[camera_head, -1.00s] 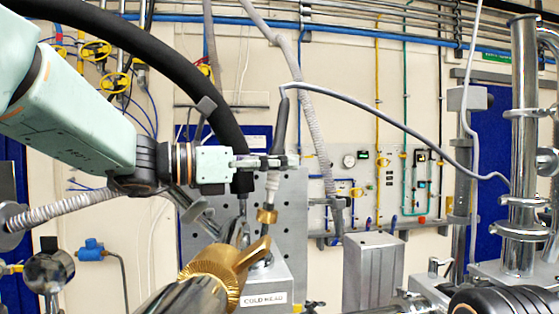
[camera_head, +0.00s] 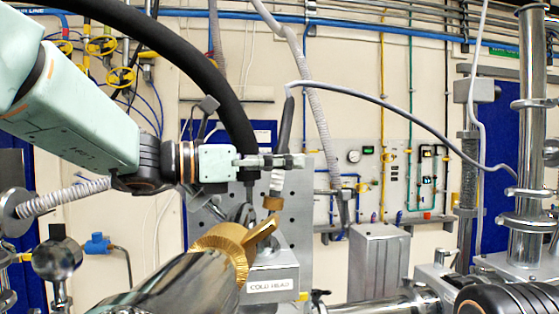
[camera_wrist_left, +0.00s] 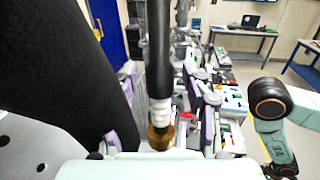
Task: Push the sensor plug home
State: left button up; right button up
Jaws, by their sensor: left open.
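The sensor plug stands nearly upright. It has a dark sleeve (camera_head: 285,125), a white ribbed part (camera_head: 277,183) and a brass collar (camera_head: 272,202). The brass clamp in front hides its lower end, so I cannot tell how deep it sits. Below is the box labelled COLD HEAD (camera_head: 285,265). My left gripper (camera_head: 285,161) is level with the lower end of the dark sleeve, its fingers open and pointing right across the plug. In the left wrist view the dark sleeve (camera_wrist_left: 158,50) and brass collar (camera_wrist_left: 161,136) are central; contact with the fingers is unclear. My right gripper is out of view.
A gold clamp (camera_head: 228,243) on a steel pipe (camera_head: 170,288) stands close in front of the plug. A grey cable (camera_head: 400,120) arcs from the plug to the right. A grey metal block (camera_head: 378,265) and a steel column (camera_head: 530,110) stand to the right.

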pick_arm(q)
jog(key=v, duration=1.2)
jog(key=shift+s+f, duration=0.1)
